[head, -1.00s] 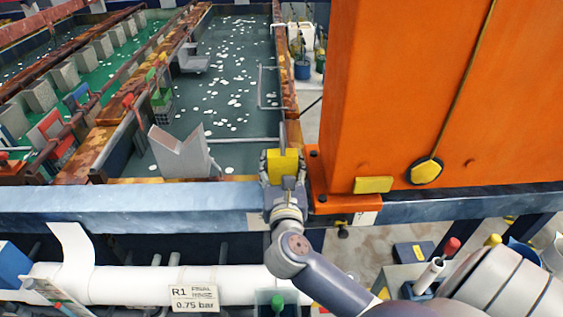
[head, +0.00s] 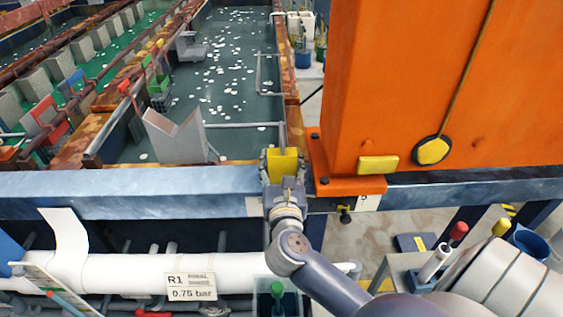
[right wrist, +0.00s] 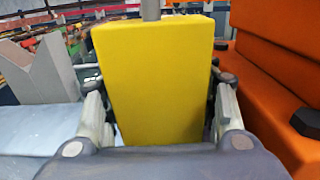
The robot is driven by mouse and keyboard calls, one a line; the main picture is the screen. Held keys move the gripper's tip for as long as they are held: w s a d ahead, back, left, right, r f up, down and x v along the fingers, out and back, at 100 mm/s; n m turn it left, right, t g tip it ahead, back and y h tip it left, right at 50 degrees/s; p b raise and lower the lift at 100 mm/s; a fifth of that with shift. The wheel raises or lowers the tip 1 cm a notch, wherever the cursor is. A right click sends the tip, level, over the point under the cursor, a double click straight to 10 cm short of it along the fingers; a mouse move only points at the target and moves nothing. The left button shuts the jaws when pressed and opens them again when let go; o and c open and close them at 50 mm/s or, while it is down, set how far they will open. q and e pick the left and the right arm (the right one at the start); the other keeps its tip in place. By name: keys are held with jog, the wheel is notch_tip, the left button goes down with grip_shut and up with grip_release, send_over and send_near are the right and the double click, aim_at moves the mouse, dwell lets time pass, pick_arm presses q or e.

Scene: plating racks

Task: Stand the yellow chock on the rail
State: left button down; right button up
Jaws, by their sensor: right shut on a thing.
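The yellow chock (head: 285,163) is a plain block between the fingers of my right gripper (head: 284,168). In the right wrist view the chock (right wrist: 152,85) fills the middle, with a finger of the gripper (right wrist: 160,108) on each side. The gripper is shut on it. The rail (head: 130,191) is the long blue-grey beam across the head view. The chock appears at the rail's far edge, just left of the orange column's foot. I cannot tell whether it touches the rail; its lower end is hidden by the gripper. My left gripper is not in view.
The orange column (head: 415,85) stands close on the right, with a yellow block (head: 378,165) on its foot. A grey V-notched block (head: 177,138) stands to the left. Behind lies a dark tank (head: 235,85) with white floating bits. White pipe (head: 120,270) runs below the rail.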

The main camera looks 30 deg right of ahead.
jog(key=o, duration=1.6)
jog(key=shift+r, duration=0.1)
jog(key=shift+f, duration=0.2)
jog(key=v, duration=1.2)
jog(key=shift+r, duration=0.1)
